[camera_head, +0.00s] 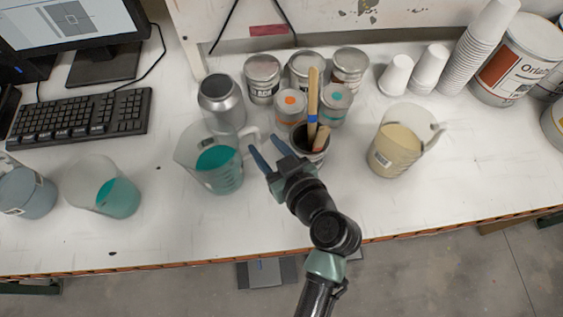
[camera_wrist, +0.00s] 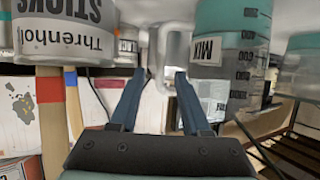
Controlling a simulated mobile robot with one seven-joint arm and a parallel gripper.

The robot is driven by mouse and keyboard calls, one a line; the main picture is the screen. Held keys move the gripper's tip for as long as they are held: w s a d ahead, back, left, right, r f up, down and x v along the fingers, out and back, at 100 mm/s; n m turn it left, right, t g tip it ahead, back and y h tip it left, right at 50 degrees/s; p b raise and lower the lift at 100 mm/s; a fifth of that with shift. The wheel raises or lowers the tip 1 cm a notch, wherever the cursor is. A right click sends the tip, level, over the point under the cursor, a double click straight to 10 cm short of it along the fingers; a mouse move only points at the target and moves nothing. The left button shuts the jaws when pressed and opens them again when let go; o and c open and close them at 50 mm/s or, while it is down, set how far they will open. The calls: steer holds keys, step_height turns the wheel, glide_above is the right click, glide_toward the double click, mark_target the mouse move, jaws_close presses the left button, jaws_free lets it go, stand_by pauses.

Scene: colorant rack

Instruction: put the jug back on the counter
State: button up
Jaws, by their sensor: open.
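A clear jug with teal liquid (camera_head: 222,178) stands upright on the white counter (camera_head: 330,222), left of my gripper (camera_head: 265,145). Its handle points right, toward my fingertips. My gripper is open, with its two blue fingers apart beside that handle. In the wrist view, which looks upside down, the jug's marked wall (camera_wrist: 240,50) is right of my gripper (camera_wrist: 160,76). A pale handle-like shape shows beyond the fingertips; I cannot tell whether it lies fully between them. Another teal jug (camera_head: 118,198) stands at left, and a jug with cream liquid (camera_head: 396,150) at right.
A stick holder (camera_head: 310,146) with wooden sticks stands close beside my gripper; its labelled wall (camera_wrist: 70,38) fills the wrist view's upper left. Cans, including a silver one (camera_head: 222,100), stand behind. Cups (camera_head: 396,74) are at back right. The front right counter is clear.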

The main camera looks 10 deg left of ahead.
steer(key=b+v, duration=0.1)
steer(key=v, duration=0.6)
steer(key=shift+s, duration=0.1)
